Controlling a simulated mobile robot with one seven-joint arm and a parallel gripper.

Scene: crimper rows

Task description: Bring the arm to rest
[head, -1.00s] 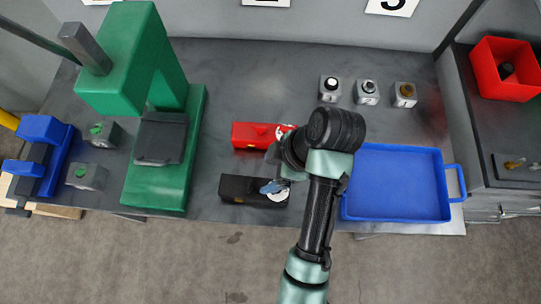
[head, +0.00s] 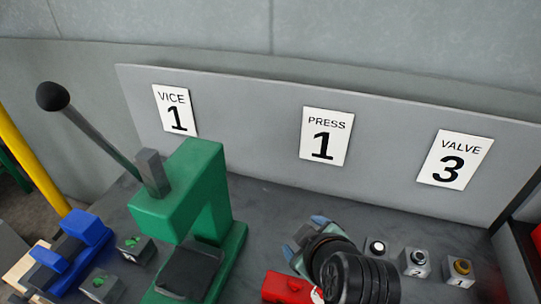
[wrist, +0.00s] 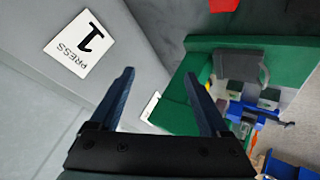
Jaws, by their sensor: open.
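My gripper (head: 303,235) is raised above the bench behind the red block, between the green press (head: 193,200) and the small grey blocks at the right. In the wrist view its two dark blue fingers (wrist: 160,76) stand wide apart with nothing between them. The wrist view looks past the fingers at the back panel with its PRESS 1 sign (wrist: 80,44) and at the green press (wrist: 205,60). My wrist hides part of the bench in the head view.
A red block (head: 285,287) lies beside my wrist. Small grey blocks with round tops, one of them with a brass top (head: 461,269), stand at the right. A blue vice (head: 62,250) and two grey blocks are at the left. The back panel (head: 250,130) rises behind the bench.

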